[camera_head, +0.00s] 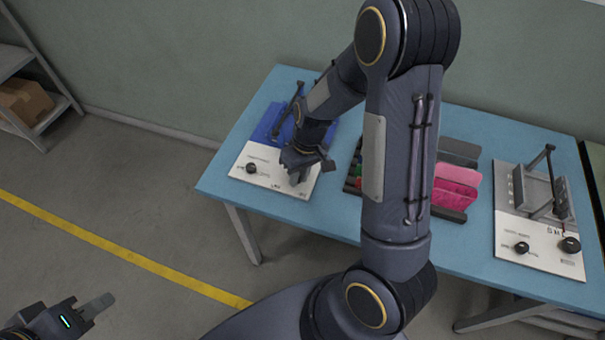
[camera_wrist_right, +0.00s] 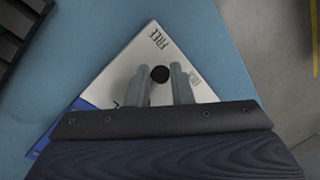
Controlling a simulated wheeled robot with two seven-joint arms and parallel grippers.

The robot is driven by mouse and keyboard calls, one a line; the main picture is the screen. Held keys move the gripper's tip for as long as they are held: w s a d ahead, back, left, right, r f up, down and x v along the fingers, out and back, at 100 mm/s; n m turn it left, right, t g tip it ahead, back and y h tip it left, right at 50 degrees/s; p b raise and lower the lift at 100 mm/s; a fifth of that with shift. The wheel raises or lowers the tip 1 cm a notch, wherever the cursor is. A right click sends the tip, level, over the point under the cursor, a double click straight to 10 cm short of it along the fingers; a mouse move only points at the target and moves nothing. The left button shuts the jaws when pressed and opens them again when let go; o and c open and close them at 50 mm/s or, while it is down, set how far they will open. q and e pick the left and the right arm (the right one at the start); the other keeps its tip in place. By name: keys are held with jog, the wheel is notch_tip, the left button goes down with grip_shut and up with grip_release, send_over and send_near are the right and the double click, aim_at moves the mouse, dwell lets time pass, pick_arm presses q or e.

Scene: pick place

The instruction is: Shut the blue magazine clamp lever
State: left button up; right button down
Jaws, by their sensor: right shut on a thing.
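The blue magazine (camera_head: 265,128) is a blue fixture with a white front plate (camera_head: 262,182) at the left of the table. A dark bar (camera_head: 287,112) slants up over its blue part. A round black knob (camera_head: 251,167) shows on the plate's left side. My right gripper (camera_head: 297,177) is low over the plate's right side. In the right wrist view its two grey fingers are shut on the black ball of the clamp lever (camera_wrist_right: 160,73), over white plate with printed lettering. The lever's shaft is hidden. My left gripper (camera_head: 95,306) hangs at the bottom left, away from the table; its jaw gap is unclear.
A rack with pink and grey pieces (camera_head: 457,187) stands mid-table, partly behind my right arm. A second, grey fixture (camera_head: 535,235) with its own black knobs is at the right. Blue table (camera_head: 400,258) is bare along the front. A shelf with a box (camera_head: 24,101) is far left.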

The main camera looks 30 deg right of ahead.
aim_at(281, 179)
jog(key=m, duration=0.1)
jog(key=a+m, duration=0.1)
jog(key=shift+w+a+r+m+t, duration=0.1)
jog(key=shift+w+m+t, duration=0.2)
jog(key=shift+w+m, duration=0.1)
jog(key=m, duration=0.2)
jog(key=shift+w+a+m+p, duration=0.4)
jog(key=shift+w+a+r+m+t+p, duration=0.15)
jog(key=shift+w+m+t+p, duration=0.1)
jog(key=shift+m, duration=0.35)
jog(key=shift+w+a+f+m+t+p, duration=0.1)
jog(key=shift+w+m+t+p, duration=0.15)
jog(key=shift+m, duration=0.35)
jog(key=shift+w+a+m+h+p, duration=0.1)
jog(key=shift+w+m+h+p, duration=0.15)
jog(key=shift+m, duration=0.55)
jog(key=shift+w+m+h+p, duration=0.15)
jog(key=shift+w+m+p, duration=0.15)
jog(key=shift+m, duration=0.5)
jog(key=shift+w+t, duration=0.1)
jog(key=shift+t, duration=0.2)
jog(key=c, duration=1.3)
grip_release()
